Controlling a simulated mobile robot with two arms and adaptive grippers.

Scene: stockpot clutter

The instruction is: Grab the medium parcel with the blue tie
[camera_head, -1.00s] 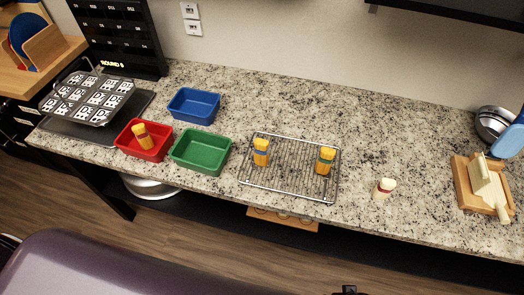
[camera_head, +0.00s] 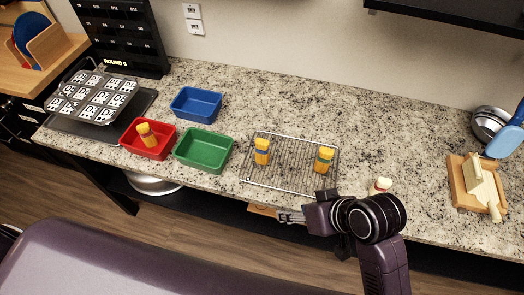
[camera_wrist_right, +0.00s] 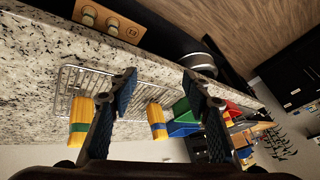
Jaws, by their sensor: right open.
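Two yellow bundles stand upright on the wire rack (camera_head: 288,188). The left one (camera_head: 262,152) has a blue band and also shows in the right wrist view (camera_wrist_right: 157,119), between my fingers but farther off. The right one (camera_head: 325,160) has a band that looks green in the wrist view (camera_wrist_right: 80,122), outside the left-hand finger. A third yellow bundle (camera_head: 146,134) stands in the red bin (camera_head: 152,153); its band is unclear. My right gripper (camera_head: 286,216) is at the counter's front edge near the rack; its fingers (camera_wrist_right: 158,85) are spread and empty. My left gripper is out of view.
A green bin (camera_head: 203,165) and a blue bin (camera_head: 196,91) stand left of the rack. A wooden tray (camera_head: 461,190) and bowl (camera_head: 490,122) are at right. The counter behind the rack is clear.

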